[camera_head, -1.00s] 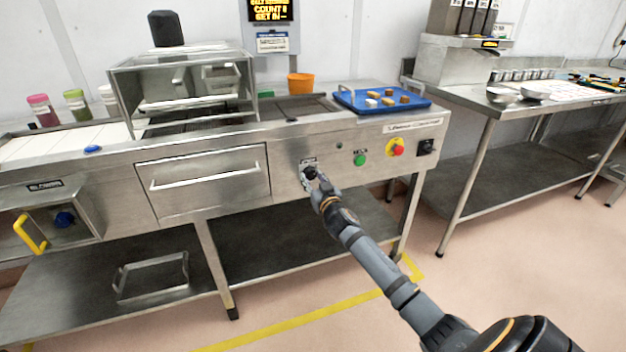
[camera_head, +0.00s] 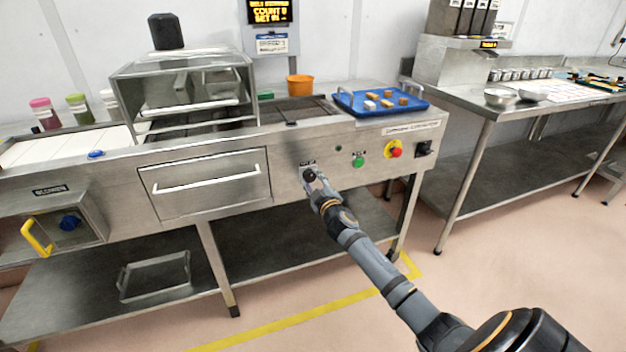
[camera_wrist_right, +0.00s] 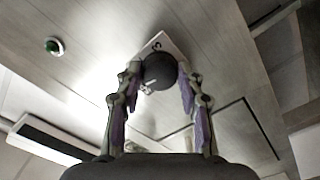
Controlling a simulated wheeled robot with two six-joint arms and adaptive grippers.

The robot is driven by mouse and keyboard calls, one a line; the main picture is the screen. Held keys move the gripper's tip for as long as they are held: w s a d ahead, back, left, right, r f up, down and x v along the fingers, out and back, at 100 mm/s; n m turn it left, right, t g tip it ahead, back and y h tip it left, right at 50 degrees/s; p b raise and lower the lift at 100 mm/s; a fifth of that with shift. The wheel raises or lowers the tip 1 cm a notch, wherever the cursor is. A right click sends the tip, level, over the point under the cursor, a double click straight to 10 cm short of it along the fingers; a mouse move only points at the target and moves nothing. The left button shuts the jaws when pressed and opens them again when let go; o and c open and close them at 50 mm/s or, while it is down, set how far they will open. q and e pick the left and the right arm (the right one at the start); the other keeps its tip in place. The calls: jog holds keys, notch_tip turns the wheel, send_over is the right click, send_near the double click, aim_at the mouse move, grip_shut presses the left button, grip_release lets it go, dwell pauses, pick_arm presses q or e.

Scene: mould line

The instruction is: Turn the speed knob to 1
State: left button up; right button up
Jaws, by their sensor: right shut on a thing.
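The speed knob (camera_head: 309,175) is a small black round knob on the steel front panel of the machine. In the right wrist view the knob (camera_wrist_right: 159,72) sits between the two fingers, with a light mark on its face and a pale label plate behind it. A digit, which looks like a 3, shows on the plate above it. My right gripper (camera_head: 313,181) is at the panel, shut on the knob; in the wrist view its fingers (camera_wrist_right: 158,85) lie on both sides of it. The knob's exact setting is too small to read. My left gripper is not in view.
To the right of the knob are a green button (camera_head: 358,161), a red-and-yellow stop button (camera_head: 395,150) and a black switch (camera_head: 423,148). A drawer (camera_head: 205,184) with a bar handle is to the left. A blue tray (camera_head: 349,103) stands on top.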

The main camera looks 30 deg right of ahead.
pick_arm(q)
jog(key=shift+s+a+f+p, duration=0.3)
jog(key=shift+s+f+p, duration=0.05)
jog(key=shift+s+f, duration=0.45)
pick_arm(e)
jog(key=shift+n, duration=1.3)
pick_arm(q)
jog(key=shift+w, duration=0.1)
pick_arm(e)
jog(key=o, duration=1.2)
jog(key=shift+a, duration=0.1)
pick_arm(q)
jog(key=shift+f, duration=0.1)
pick_arm(e)
jog(key=shift+s, duration=0.1)
jog(key=v, duration=1.1)
jog(key=shift+s, duration=0.4)
